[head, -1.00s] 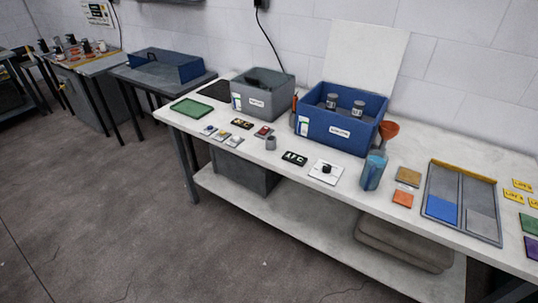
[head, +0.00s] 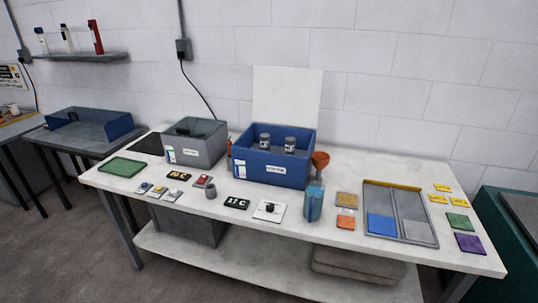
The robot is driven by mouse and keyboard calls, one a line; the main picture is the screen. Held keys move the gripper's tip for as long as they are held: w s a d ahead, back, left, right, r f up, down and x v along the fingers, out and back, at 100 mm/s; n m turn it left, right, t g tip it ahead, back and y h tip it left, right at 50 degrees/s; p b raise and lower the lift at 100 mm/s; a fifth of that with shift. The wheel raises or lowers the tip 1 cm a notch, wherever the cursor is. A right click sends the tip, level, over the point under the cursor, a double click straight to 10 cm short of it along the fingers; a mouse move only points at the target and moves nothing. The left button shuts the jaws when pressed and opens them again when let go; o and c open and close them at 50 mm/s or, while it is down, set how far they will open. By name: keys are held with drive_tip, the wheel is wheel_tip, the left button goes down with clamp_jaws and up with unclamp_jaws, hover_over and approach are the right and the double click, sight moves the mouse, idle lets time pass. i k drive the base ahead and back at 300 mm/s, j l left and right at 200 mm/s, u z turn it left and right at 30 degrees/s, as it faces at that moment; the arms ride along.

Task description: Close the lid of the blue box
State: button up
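The blue box (head: 262,171) stands toward the back of the white table, left of its middle. Its white lid (head: 288,97) stands upright behind it, at the back rim, so the box is open. Two small jars with pale labels show inside the box (head: 276,142). A white label is on its front wall. My gripper is not in view.
A grey box (head: 187,153) stands left of the blue box. An orange funnel (head: 320,160) and a blue-green cup (head: 313,204) are close to its right side. Small cards and a knob plate (head: 269,211) lie in front. A divided tray (head: 425,230) lies to the right on the table (head: 345,239).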

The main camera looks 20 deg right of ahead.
sight(284, 96)
drive_tip(key=i+j, duration=0.3)
drive_tip(key=i, duration=0.2)
drive_tip(key=i+j, duration=0.35)
drive_tip(key=i, duration=0.15)
drive_tip(key=i+j+z, duration=0.1)
drive_tip(key=i+j, duration=0.2)
drive_tip(key=i, duration=0.25)
